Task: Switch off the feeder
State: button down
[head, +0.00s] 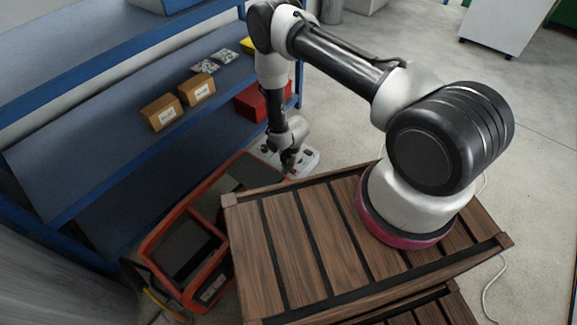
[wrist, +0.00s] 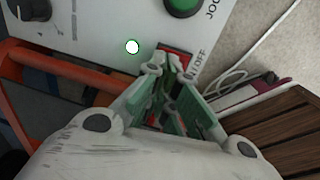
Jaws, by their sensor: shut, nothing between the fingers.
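The feeder's light grey control panel (head: 308,161) shows in the head view just beyond the wooden crate top, partly behind my arm. In the wrist view the panel (wrist: 95,55) carries a black knob (wrist: 30,9), a green button (wrist: 183,5) beside the lettering "JOG", a bright white round spot with a green rim (wrist: 132,47), and a red switch (wrist: 176,58) beside lettering that reads "OFF". My gripper (wrist: 166,72) is shut and empty, with its fingertips over the red switch and hiding much of it. I cannot tell if they touch, or the switch's position. My gripper (head: 288,166) points down at the panel in the head view.
An orange-framed unit (head: 215,278) stands left of the wooden slatted crate. A blue shelf rack (head: 100,110) at the left holds cardboard boxes (head: 161,112) and a red bin (head: 250,103). A white cable (wrist: 262,53) runs right of the panel. Open floor lies at the upper right.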

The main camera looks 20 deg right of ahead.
jog(key=shift+w+a+f, duration=0.25)
jog(key=shift+w+f, duration=0.05)
jog(key=shift+f, duration=0.1)
jog(key=shift+s, duration=0.1)
